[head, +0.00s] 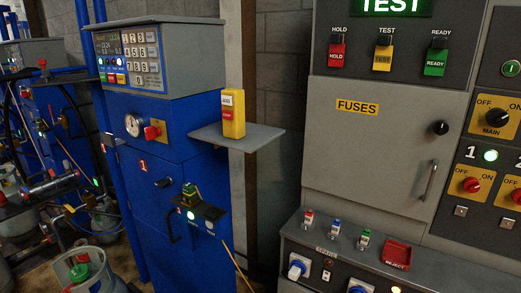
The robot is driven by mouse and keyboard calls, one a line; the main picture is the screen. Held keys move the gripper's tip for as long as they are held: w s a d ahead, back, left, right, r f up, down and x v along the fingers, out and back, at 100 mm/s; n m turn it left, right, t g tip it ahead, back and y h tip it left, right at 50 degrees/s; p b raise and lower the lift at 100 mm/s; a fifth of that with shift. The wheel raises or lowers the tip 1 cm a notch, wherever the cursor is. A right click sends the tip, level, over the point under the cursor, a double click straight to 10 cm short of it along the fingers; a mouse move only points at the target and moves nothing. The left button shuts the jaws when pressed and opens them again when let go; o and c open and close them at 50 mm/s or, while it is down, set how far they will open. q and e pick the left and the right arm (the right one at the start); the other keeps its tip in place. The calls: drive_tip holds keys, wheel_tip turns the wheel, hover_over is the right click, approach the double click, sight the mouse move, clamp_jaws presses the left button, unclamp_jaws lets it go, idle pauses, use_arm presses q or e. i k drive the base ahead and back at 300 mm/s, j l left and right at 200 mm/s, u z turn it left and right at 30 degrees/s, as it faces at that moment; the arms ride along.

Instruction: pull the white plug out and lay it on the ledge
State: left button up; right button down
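Neither of my grippers is in view. No plain white plug stands out for certain. A white and blue round piece (297,268) sits on the front face of the low grey box at the lower middle, and a similar one (358,288) is partly cut off by the bottom edge. Whether either is a plug or a knob I cannot tell. A grey ledge (262,137) juts out from the blue scales cabinet (168,215), with a yellow device (233,114) with a red button standing on it. The low box has a grey top (440,265) too.
Small red (308,218), blue (335,227) and green (364,238) fuse-like pieces stand on the low box beside a red reject tray (397,253). Above is a closed grey fuse door (375,150) with a handle. Gas cylinders (85,270) and hoses crowd the left.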

sight(295, 272)
drive_tip(key=i+j+z, duration=0.15)
drive_tip(key=j+z, duration=0.35)
drive_tip(key=i+j+z, duration=0.1)
drive_tip(key=j+z, duration=0.2)
drive_tip(key=z, duration=0.2)
drive_tip(key=j+z, duration=0.2)
drive_tip(key=j, duration=1.6)
